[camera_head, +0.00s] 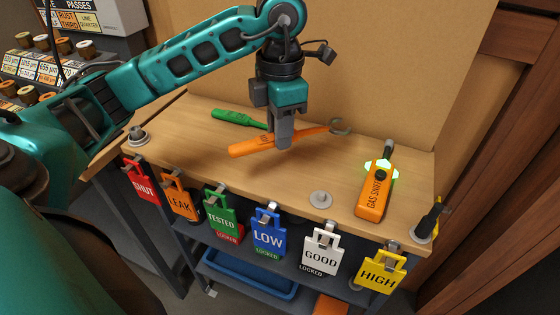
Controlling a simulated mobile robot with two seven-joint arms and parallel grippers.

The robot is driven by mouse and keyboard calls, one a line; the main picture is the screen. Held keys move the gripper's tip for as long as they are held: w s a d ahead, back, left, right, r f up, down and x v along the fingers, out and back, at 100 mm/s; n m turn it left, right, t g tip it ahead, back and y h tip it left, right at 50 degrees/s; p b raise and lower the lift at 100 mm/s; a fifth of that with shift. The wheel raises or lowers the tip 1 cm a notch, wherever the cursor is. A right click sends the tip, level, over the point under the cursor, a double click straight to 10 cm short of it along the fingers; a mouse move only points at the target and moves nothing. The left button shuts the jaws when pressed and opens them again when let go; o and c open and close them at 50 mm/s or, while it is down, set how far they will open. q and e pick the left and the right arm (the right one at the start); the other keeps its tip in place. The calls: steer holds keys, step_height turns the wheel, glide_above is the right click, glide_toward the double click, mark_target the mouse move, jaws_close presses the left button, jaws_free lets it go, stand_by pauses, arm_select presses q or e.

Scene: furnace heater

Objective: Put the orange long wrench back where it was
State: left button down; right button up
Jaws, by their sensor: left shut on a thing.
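The orange long wrench (252,146) is near the middle of the wooden bench, its thick handle to the left and its grey head to the right. My left gripper (284,140) comes down from above and is shut on the orange long wrench around its middle. I cannot tell whether the wrench touches the bench top or is just above it. A green-handled tool (238,118) lies just behind it, partly hidden by the gripper. My right gripper is not in view.
An orange gas sniffer (373,192) with green lights stands on the bench (300,180) at the right. A small grey disc (321,199) sits near the front edge. Several coloured tags, such as the blue LOW tag (268,233), hang along that edge. A board rises behind.

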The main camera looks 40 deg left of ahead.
mark_target(280, 169)
arm_select(q)
step_height(280, 169, down, 6)
steer(key=shift+r, duration=0.1)
steer(key=shift+f, duration=0.3)
steer(key=shift+f+b, duration=0.2)
steer(key=shift+b, duration=0.2)
steer(key=c, duration=0.9)
jaws_free()
steer(key=shift+r, duration=0.1)
